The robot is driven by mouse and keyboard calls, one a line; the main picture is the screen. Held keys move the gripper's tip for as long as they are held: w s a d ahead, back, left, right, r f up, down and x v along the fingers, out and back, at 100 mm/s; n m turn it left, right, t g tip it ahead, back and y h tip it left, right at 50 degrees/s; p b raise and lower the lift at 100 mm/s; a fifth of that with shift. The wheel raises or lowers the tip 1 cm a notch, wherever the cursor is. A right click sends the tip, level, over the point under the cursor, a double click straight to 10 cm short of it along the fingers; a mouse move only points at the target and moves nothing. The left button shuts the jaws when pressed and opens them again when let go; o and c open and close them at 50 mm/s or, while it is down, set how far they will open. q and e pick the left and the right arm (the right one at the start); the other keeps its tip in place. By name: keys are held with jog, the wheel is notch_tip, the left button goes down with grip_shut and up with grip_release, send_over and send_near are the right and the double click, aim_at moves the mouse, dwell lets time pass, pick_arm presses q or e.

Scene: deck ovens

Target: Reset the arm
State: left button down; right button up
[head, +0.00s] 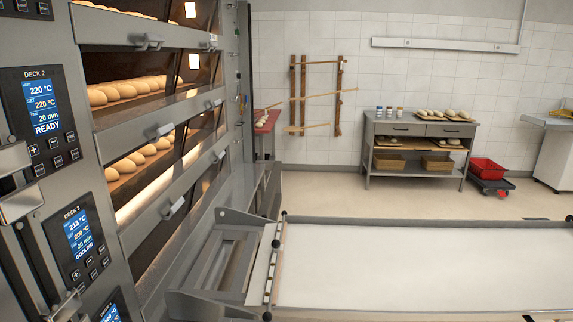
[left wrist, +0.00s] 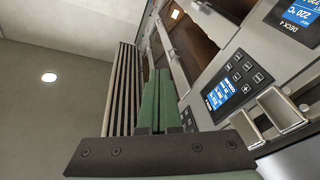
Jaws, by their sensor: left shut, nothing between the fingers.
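My left gripper (left wrist: 157,74) shows in the left wrist view as two green fingers lying side by side beyond a dark bolted bar. It is shut with nothing between the fingers, beside the oven front. I cannot clearly make out this gripper in the head view. My right gripper is not in view. The deck oven (head: 150,122) stands at the left of the head view, with loaves on its lit decks. Its control panel (left wrist: 225,90) and metal handles (left wrist: 283,108) are close on the right of the left wrist view, which looks upside down.
A long pale loader belt (head: 420,265) fills the lower right, close to the oven front. A steel workbench (head: 403,130) with loaves stands at the back wall. A red bin (head: 487,168) sits beside it. The floor between loader and bench is clear.

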pick_arm(q)
jog(key=s+d+f+m+g+h, duration=0.5)
jog(key=s+d+f+m+h, duration=0.2)
jog(key=s+f, duration=0.45)
jog(key=s+a+f+m+g+y, duration=0.1)
jog(key=s+a+f+m+g, duration=0.1)
jog(key=s+f+g, duration=0.3)
jog(key=s+f, duration=0.4)
jog(key=s, duration=0.1)
jog(key=shift+f+g+y, duration=0.3)
jog(key=shift+f, duration=0.05)
